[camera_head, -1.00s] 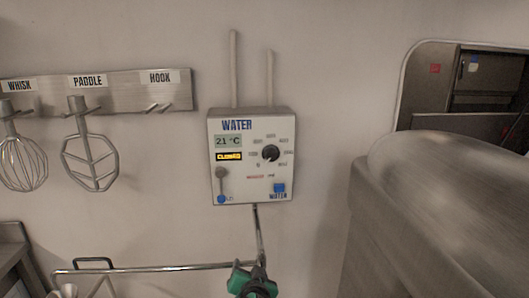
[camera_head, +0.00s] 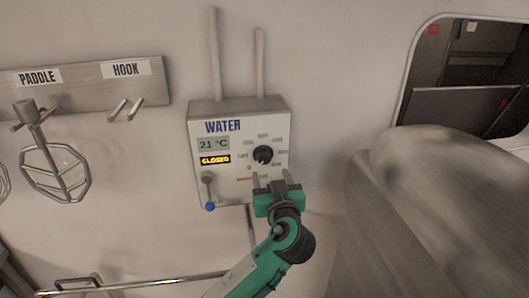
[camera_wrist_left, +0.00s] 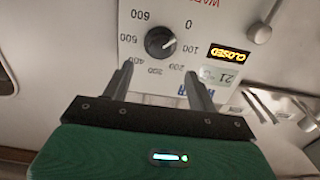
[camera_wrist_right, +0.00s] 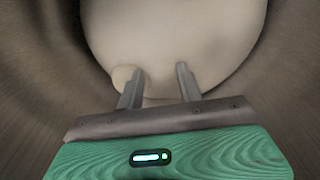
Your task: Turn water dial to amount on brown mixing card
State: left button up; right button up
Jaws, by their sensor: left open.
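The water dial (camera_head: 263,155) is a round black knob on the white water panel (camera_head: 225,178) on the wall. In the left wrist view the dial (camera_wrist_left: 160,42) is ringed by upside-down numbers, including 0, 100 and 600. A pale mark on it seems to lie towards 100, but this is hard to read. My left gripper (camera_head: 270,179) is open just below the dial, its fingers pointing up at it. In the left wrist view its two tips (camera_wrist_left: 159,69) are apart from the knob. My right gripper (camera_wrist_right: 159,74) is open before a smooth beige surface. No brown mixing card shows.
The panel's display (camera_head: 215,160) reads CLOSED, below a 21 °C display (camera_head: 213,144). A lever with a blue tip (camera_head: 209,192) is at its lower left. A rack with a paddle (camera_head: 52,158) hangs left. A large rounded machine cover (camera_head: 440,160) stands right.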

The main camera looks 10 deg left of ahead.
aim_at(265, 158)
pick_arm(q)
jog(key=p+x, duration=0.3)
jog(key=x, duration=0.4)
jog(key=shift+w+a+r, duration=0.1)
jog(key=shift+w+r, duration=0.05)
jog(key=shift+w, duration=0.05)
jog(key=shift+w+a+p, duration=0.2)
jog(key=shift+w+p, duration=0.2)
jog(key=shift+w, duration=0.1)
